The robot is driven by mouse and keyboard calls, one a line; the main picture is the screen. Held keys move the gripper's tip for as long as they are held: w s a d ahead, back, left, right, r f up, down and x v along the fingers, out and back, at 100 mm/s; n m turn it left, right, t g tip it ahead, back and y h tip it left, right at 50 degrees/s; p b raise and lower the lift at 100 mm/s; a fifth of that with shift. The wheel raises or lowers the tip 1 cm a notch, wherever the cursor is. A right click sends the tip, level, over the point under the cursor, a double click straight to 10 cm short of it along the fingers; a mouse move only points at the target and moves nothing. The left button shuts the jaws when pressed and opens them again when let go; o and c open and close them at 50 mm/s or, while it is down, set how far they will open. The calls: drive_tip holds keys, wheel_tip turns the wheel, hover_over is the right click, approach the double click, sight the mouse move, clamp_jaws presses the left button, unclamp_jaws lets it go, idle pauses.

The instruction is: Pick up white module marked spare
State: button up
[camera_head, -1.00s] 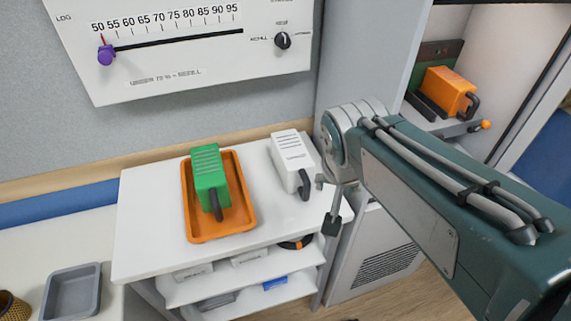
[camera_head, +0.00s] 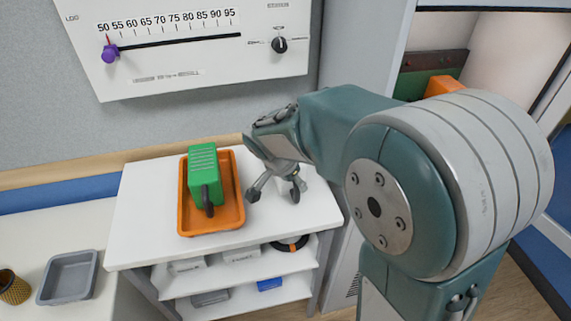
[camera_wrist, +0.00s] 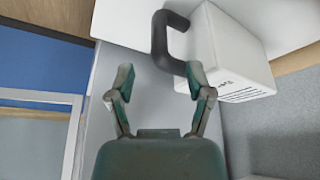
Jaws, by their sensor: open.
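The white module (camera_wrist: 236,52) shows in the wrist view at upper right, a boxy block with a dark looped handle (camera_wrist: 161,42) on its left side. Dark lettering on its face is upside down and hard to read. My gripper (camera_wrist: 160,80) is open, with the handle just beyond the gap between its fingertips. The right fingertip appears close to the handle's lower end; I cannot tell if they touch.
A green module (camera_head: 204,170) sits in an orange tray (camera_head: 232,205) just left of my gripper. The white cabinet (camera_head: 135,225) has shelves with boxes below. A grey tray (camera_head: 68,277) is at lower left. An orange module (camera_head: 443,86) is at upper right.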

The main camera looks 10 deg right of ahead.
sight(295, 189)
drive_tip(key=x, duration=0.4)
drive_tip(key=shift+s+a+f, duration=0.15)
drive_tip(key=shift+a+f, duration=0.1)
drive_tip(key=shift+f, duration=0.05)
drive_tip(key=shift+d+f, duration=0.2)
drive_tip(key=shift+f, duration=0.3)
clamp_jaws()
